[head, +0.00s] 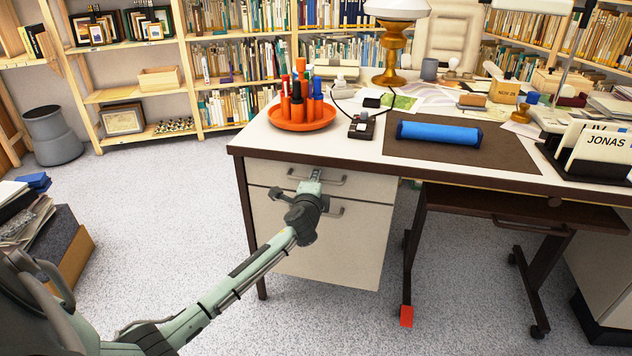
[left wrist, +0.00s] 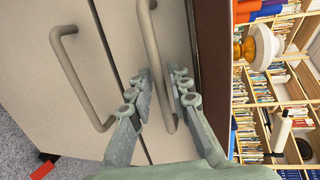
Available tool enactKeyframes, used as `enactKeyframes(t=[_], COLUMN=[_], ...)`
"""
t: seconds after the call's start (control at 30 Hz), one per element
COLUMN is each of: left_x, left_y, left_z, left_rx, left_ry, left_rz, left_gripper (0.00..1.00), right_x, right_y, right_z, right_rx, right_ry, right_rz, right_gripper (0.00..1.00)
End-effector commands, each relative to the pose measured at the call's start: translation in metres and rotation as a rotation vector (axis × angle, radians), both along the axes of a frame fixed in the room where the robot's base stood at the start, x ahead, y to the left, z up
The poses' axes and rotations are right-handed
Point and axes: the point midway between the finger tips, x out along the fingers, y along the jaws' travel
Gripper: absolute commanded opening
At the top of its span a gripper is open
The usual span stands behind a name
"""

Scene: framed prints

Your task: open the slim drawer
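The slim drawer (head: 270,174) is the shallow upper front at the left end of the desk, and it looks shut. Its grey bar handle (head: 333,182) also shows in the left wrist view (left wrist: 154,50). My left gripper (head: 316,175) is at this handle. In the left wrist view my left gripper (left wrist: 160,82) has its two fingers apart, with the handle bar between them. I see a gap beside the bar; whether either finger touches it I cannot tell. My right gripper is not in view.
Below is a deeper drawer (head: 340,245) with a similar handle (left wrist: 75,75), partly hidden by my gripper in the head view. The desk top (head: 350,146) holds an orange tray (head: 300,120) of bottles and a blue roll (head: 438,133).

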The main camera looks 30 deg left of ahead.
Motion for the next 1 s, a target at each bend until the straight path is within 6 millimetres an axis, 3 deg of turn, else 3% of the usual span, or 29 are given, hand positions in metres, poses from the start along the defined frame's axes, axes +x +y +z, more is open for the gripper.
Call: enactKeyframes(t=[0.2, 0.37, 1.0], left_x=[0.0003, 0.0001, -0.0003], left_y=[0.0000, 0.0000, -0.0004], left_z=[0.0000, 0.0000, -0.0006], left_rx=[0.000, 0.000, -0.001], left_ry=[0.000, 0.000, 0.002], left_rz=[-0.001, -0.001, 0.000], left_gripper=[0.18, 0.00, 0.00], right_x=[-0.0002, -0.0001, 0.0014], right_y=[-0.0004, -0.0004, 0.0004], right_z=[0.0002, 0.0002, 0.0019], right_rx=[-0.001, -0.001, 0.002], right_ry=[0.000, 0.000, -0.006], right_rz=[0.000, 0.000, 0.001], right_gripper=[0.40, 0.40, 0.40])
